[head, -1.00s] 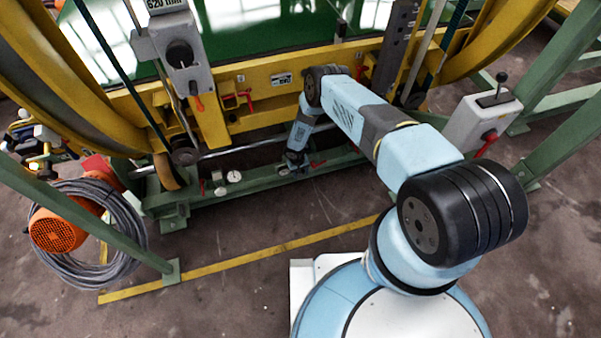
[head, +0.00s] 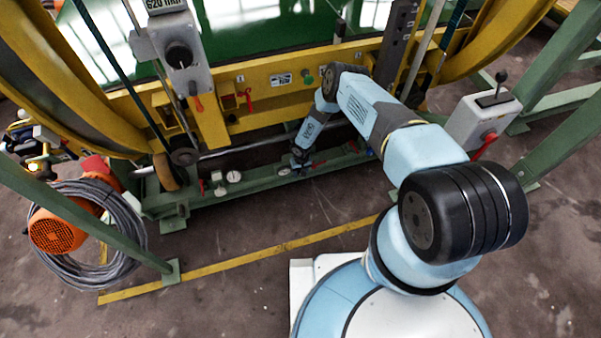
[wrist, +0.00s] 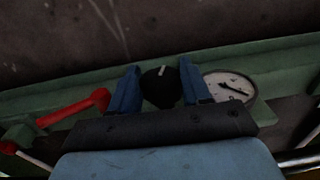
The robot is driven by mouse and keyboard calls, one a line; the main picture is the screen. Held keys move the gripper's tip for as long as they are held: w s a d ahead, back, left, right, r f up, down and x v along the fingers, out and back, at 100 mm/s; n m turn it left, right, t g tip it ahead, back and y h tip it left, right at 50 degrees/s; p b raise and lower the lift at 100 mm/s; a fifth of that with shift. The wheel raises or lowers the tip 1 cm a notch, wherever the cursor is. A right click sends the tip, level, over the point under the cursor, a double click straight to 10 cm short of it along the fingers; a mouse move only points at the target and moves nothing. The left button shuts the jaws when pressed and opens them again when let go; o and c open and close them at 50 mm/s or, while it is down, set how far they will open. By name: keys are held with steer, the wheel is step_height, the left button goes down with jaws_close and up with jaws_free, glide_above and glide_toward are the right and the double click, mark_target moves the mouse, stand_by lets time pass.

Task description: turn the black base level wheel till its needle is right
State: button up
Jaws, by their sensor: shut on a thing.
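The black base level wheel (wrist: 160,88) has a white mark on its face and sits on the green base beam (wrist: 60,82). My gripper (wrist: 160,90) is shut on the wheel, with one blue finger on each side of it. A round white dial (wrist: 230,86) with a dark needle is just right of the fingers in the wrist view; its scale is too small to read. In the head view my gripper (head: 299,164) is low at the beam, hiding the wheel, with the small dial (head: 283,172) just left of it.
A red lever (wrist: 75,108) is close left of the fingers in the wrist view. Another white gauge (head: 234,176) is farther left on the beam in the head view. A yellow frame (head: 260,97) stands above. The floor in front is clear.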

steer(key=shift+w+d+f+g+y, duration=0.15)
steer(key=shift+g+y, duration=0.1)
steer(key=shift+y, duration=0.6)
steer(key=shift+s+d+r+g+y, duration=0.1)
steer(key=shift+g+y, duration=0.1)
steer(key=shift+y, duration=0.7)
steer(key=shift+w+d+f+g+y, duration=0.15)
steer(key=shift+g+y, duration=0.1)
steer(key=shift+y, duration=0.9)
steer(key=o, duration=1.1)
steer(key=shift+c, duration=0.2)
steer(key=shift+r, duration=0.1)
steer(key=v, duration=0.7)
steer(key=shift+d+r, duration=0.1)
